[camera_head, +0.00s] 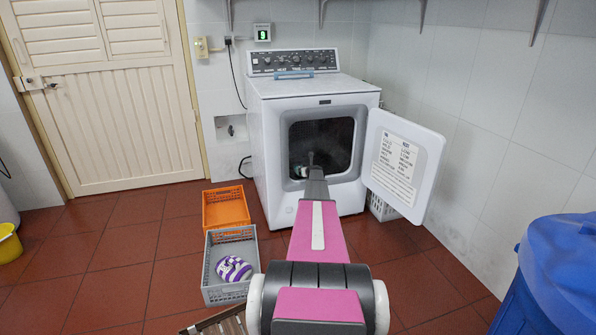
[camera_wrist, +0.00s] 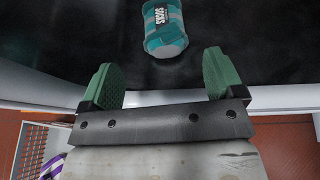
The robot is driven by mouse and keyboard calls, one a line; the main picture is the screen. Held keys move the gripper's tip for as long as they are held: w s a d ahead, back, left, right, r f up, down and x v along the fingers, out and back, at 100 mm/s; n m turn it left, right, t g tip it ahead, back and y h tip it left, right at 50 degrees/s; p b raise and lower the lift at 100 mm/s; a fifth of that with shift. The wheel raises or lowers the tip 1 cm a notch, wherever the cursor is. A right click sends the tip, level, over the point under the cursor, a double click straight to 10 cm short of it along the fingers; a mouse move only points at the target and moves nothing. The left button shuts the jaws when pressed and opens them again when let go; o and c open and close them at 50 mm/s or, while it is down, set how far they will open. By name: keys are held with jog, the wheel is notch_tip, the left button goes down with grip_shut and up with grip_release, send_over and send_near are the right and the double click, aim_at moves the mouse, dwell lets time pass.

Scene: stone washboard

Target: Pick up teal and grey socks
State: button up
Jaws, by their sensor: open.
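The teal and grey socks (camera_wrist: 164,28) are a rolled bundle with a dark label reading "SOCKS". In the wrist view they lie on the dark floor of the machine's drum, just beyond my fingertips and roughly centred between them. In the head view a small teal and pale patch of them (camera_head: 301,171) shows in the machine's opening, beside my arm. My gripper (camera_wrist: 162,72) is open and empty, with its two green fingers apart at the drum's mouth. In the head view my arm largely hides the gripper.
The white machine (camera_head: 270,140) stands against the wall with its door (camera_head: 404,165) swung open to the right. A grey crate (camera_head: 231,240) holding a purple and white bundle (camera_head: 233,269) and an orange crate (camera_head: 226,208) stand on the floor at left. A blue bin (camera_head: 560,270) stands at right.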

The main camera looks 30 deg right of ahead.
jog(key=x, duration=0.5)
jog(key=shift+w+f, duration=0.1)
jog(key=shift+w, duration=0.05)
jog(key=shift+d+f+x, duration=0.1)
jog(key=shift+x, duration=1.25)
jog(key=shift+d+f+x, duration=0.1)
jog(key=shift+f+x, duration=0.05)
jog(key=shift+x, duration=1.2)
jog(key=shift+s, duration=0.2)
jog(key=c, duration=1)
